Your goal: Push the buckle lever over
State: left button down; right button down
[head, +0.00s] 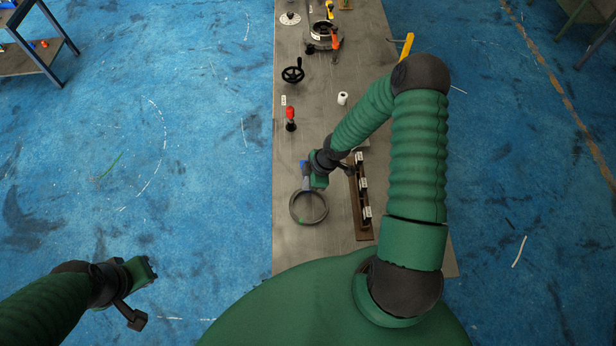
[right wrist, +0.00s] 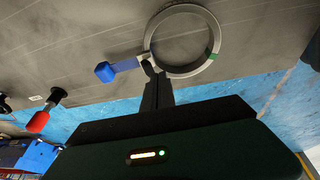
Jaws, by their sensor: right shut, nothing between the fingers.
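A round grey metal ring clamp (head: 297,217) lies on the bench. Its buckle lever is a short arm with a blue tip (head: 303,164). The right wrist view shows the ring (right wrist: 217,54) with a small green mark on its rim, and the lever's blue tip (right wrist: 105,72) pointing left, away from the ring. My right gripper (head: 309,188) is shut and empty. Its dark fingertips (right wrist: 149,68) are at the ring's edge beside the lever's base; I cannot tell whether they touch. My left gripper (head: 147,271) is over the blue floor, far from the bench; its fingers are unclear.
A dark rack with white-labelled parts (head: 361,195) stands right of the ring. A red-handled part (head: 290,118), a black handwheel (head: 293,74) and a white roll (head: 342,98) stand farther back. The bench left of the rack, around the ring, is mostly clear.

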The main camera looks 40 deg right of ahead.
jog(key=d+p, duration=0.1)
jog(key=w+d+p, duration=0.1)
jog(key=p, duration=0.1)
jog(key=shift+w+f+g+y, duration=0.1)
jog(key=shift+g+y, duration=0.2)
jog(key=shift+g, duration=0.1)
jog(key=shift+w+d+f+b, duration=0.2)
jog(key=shift+b, duration=0.25)
jog(key=shift+w+b, duration=0.25)
jog(key=shift+b, duration=0.05)
jog(key=shift+w+a+f+b, duration=0.15)
jog(key=shift+w+b, duration=0.45)
jog(key=shift+b, duration=0.2)
jog(key=shift+w, duration=0.1)
jog(key=shift+d, duration=0.35)
jog(key=shift+s+a+f, duration=0.1)
jog(key=shift+s+a, duration=0.1)
jog(key=shift+s, duration=0.3)
pick_arm(q)
jog(key=shift+d+r, duration=0.2)
jog(key=shift+r, duration=0.35)
jog(key=shift+d+r, duration=0.2)
jog(key=shift+r, duration=0.3)
pick_arm(e)
jog(key=shift+s+a, duration=0.35)
